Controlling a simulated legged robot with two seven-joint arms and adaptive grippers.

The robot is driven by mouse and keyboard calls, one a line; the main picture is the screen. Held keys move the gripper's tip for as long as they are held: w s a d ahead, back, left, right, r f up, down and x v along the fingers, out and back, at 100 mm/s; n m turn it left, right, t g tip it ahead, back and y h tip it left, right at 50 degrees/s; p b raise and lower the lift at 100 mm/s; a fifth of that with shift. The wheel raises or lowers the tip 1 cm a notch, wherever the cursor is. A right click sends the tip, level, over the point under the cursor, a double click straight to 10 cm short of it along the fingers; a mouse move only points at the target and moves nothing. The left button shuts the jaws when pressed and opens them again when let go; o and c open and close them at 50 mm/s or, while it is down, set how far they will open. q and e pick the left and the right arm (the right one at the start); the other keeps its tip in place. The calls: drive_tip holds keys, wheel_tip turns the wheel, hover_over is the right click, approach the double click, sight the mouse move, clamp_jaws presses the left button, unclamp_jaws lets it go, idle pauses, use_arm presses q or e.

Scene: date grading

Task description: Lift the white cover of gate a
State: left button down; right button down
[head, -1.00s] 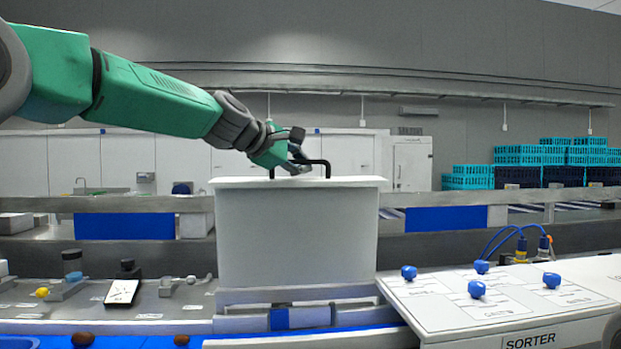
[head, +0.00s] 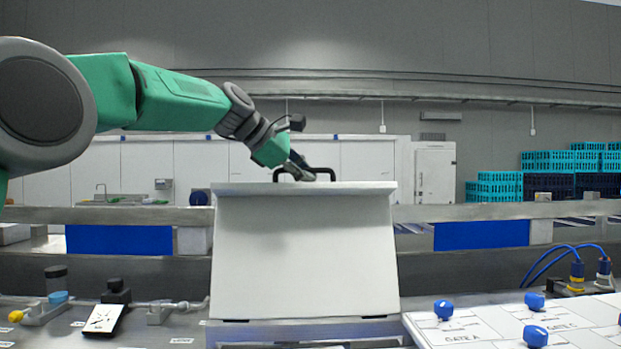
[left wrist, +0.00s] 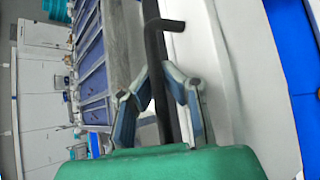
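The white cover (head: 305,265) stands in the middle of the head view, with a black bar handle (head: 329,172) on its top. Its front face widens toward the bottom and looks tilted back. My left gripper (head: 304,172) comes in from the left and is at the handle. In the left wrist view, the black handle (left wrist: 154,45) passes between the two fingers of my left gripper (left wrist: 162,80), which are closed in on it. The white cover (left wrist: 215,60) fills the area beside the fingers there. My right gripper is not in view.
A white panel with blue knobs (head: 535,336), one labelled gate A (head: 443,309), lies at the right. A small device (head: 103,318) and a yellow-tipped fitting (head: 17,316) sit at the left. Rails run behind the cover. Teal crates (head: 549,161) are stacked far right.

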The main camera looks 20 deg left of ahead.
use_arm(q)
drive_tip(key=shift+a+r, duration=0.1)
drive_tip(key=shift+r, duration=0.6)
drive_tip(key=c, duration=1.6)
unclamp_jaws()
drive_tip(key=shift+s, duration=0.15)
drive_tip(key=shift+s+a+f, duration=0.1)
drive_tip(key=shift+s+f, duration=0.1)
drive_tip(key=shift+a, duration=0.1)
drive_tip(key=v, duration=1.2)
